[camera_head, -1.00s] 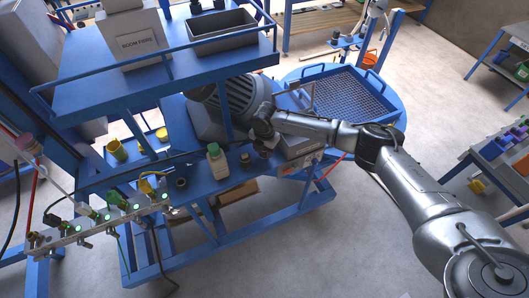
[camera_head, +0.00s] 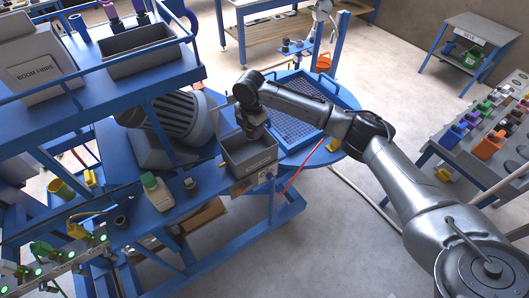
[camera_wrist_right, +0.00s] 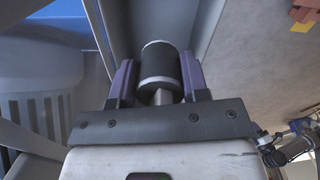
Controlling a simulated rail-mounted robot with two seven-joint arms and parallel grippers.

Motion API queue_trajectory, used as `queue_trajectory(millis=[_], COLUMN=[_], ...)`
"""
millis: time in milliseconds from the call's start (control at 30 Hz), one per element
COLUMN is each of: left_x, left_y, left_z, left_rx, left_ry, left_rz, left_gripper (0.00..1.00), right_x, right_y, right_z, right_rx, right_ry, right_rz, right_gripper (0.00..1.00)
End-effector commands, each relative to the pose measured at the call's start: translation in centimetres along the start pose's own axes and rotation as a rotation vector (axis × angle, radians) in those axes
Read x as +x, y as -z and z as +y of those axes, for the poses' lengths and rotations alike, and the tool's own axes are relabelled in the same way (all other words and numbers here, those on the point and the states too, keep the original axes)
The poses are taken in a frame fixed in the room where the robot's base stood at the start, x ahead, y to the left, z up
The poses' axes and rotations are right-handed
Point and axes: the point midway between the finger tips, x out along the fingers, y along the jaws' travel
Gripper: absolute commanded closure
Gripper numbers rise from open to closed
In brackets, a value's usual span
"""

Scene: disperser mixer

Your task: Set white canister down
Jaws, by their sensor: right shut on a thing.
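My right gripper (camera_head: 257,125) is over the grey bin (camera_head: 252,163) at the right end of the blue lower shelf. In the right wrist view its purple fingers (camera_wrist_right: 156,85) are shut on a small dark cylinder (camera_wrist_right: 159,62) with pale bands, and grey bin walls rise around it. I cannot tell whether the cylinder touches the bin floor. A white canister with a green cap (camera_head: 157,192) stands upright on the lower shelf, left of the bin and apart from the gripper. My left gripper is not in view.
A small dark jar (camera_head: 190,184) stands between the white canister and the bin. A big grey motor (camera_head: 180,115) is behind them. A blue mesh-topped round table (camera_head: 290,130) lies behind right. An upper shelf holds another grey bin (camera_head: 137,40).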

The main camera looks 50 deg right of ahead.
Motion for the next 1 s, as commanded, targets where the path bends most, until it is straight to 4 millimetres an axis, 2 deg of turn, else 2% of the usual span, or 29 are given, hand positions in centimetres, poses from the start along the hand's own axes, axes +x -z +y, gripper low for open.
queue_trajectory(millis=[133,400,667,1000], left_x=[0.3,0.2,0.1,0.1], left_y=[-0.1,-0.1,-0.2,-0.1], left_z=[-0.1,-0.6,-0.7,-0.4], left_rx=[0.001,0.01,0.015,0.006], left_ry=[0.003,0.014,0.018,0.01], left_rz=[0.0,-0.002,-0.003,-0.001], left_gripper=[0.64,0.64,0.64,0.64], right_x=[1.2,5.1,6.6,9.9], right_y=[-0.3,-0.4,-0.4,-0.4], right_z=[0.0,0.0,0.0,0.0], right_rx=[0.028,0.035,0.032,0.033], right_ry=[0.003,0.002,0.002,0.0], right_rz=[0.002,0.001,0.001,0.001], right_gripper=[0.81,0.81,0.81,0.81])
